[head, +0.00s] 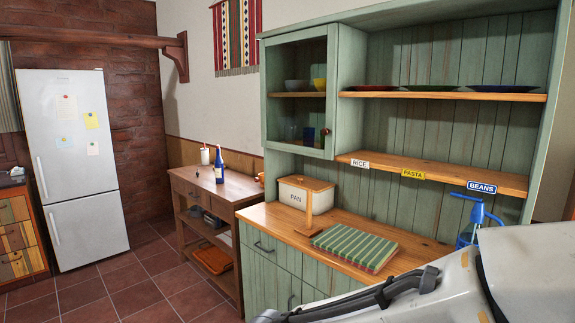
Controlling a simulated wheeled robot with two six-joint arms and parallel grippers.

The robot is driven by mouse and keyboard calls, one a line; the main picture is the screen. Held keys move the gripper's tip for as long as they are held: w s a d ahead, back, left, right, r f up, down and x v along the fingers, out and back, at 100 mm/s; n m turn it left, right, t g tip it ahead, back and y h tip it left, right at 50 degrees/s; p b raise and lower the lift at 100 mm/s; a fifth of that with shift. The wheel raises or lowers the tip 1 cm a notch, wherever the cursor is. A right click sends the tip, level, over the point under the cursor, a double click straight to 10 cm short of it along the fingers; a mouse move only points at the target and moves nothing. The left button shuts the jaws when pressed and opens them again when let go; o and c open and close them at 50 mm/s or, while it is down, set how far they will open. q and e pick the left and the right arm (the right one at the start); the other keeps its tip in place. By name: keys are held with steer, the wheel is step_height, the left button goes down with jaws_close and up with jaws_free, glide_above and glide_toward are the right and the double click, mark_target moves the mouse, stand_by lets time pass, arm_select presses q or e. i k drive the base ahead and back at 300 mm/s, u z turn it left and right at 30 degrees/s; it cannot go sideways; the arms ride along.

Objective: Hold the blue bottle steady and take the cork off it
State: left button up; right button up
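The blue bottle (219,167) stands upright on the wooden side table (197,181), left of the green cabinet. It has a dark blue body, a pale label low down and a narrow neck. Its top is too small to tell the cork apart from the neck. The bottle is far from me and nothing of mine touches it. Part of my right arm, white with dark grey parts, comes in from the lower right in front of the cabinet. No fingertips of either gripper show; my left arm is out of view.
A white cup with a red straw (205,155) stands left of the bottle. The green cabinet (345,75) with its wooden counter (265,220) holds a bread bin (304,192) and a striped cloth (355,246). A fridge (72,150) stands left. The tiled floor (140,285) before the side table is clear.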

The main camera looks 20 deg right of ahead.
mark_target(218, 163)
steer(key=u, duration=0.5)
steer(key=i, duration=1.85)
steer(key=u, duration=0.5)
steer(key=i, duration=1.95)
steer(key=z, duration=0.7)
steer(key=i, duration=1.25)
steer(key=z, duration=0.9)
